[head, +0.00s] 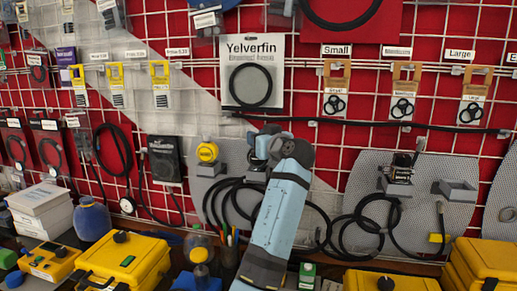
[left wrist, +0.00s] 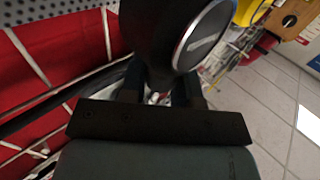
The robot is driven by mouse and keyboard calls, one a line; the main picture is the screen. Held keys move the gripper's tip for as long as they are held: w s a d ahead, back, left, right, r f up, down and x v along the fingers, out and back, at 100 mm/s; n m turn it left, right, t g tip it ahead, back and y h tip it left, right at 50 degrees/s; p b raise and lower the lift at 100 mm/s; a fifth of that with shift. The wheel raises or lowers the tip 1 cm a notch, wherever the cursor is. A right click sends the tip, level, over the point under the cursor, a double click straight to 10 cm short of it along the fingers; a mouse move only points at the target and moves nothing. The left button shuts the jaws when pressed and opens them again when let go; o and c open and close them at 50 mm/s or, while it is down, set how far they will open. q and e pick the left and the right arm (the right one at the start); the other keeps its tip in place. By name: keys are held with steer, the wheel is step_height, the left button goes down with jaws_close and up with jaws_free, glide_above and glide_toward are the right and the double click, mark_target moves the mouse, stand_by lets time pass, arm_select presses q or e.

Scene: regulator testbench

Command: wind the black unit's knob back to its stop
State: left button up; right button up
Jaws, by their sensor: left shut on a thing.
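My left gripper (head: 262,148) is at the middle grey perforated panel, its light-blue arm rising from the bottom centre. The wrist and arm hide most of what it holds in the head view. In the left wrist view the black unit (left wrist: 158,40) fills the upper middle, with a silver-rimmed round black face bearing a white mark (left wrist: 203,38). My left gripper's dark fingers (left wrist: 160,92) are shut at its near end, on the knob, which is mostly hidden between them. The knob's angle cannot be read. My right gripper is not in view.
A yellow-topped unit (head: 207,153) is mounted just left of my gripper. Black hoses (head: 232,200) hang below it. Another dark device (head: 400,172) sits on the right panel (head: 360,165). Yellow cases (head: 125,262) and a blue round object (head: 91,219) stand along the front.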

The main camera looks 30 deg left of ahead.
arm_select(q)
steer(key=shift+n+g+y+b, duration=0.4)
steer(key=shift+n+g, duration=0.1)
steer(key=shift+g, duration=0.2)
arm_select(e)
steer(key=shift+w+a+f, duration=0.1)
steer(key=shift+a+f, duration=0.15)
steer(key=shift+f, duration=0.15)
arm_select(q)
steer(key=o, duration=0.9)
steer(key=shift+o, duration=0.2)
steer(key=shift+s+d, duration=0.15)
steer(key=shift+d, duration=0.15)
steer(key=b+v, duration=0.3)
steer(key=v, duration=1)
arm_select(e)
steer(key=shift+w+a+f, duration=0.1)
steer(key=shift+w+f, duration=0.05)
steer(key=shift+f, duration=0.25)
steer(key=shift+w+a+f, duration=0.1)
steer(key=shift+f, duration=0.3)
arm_select(q)
steer(key=shift+r, duration=0.1)
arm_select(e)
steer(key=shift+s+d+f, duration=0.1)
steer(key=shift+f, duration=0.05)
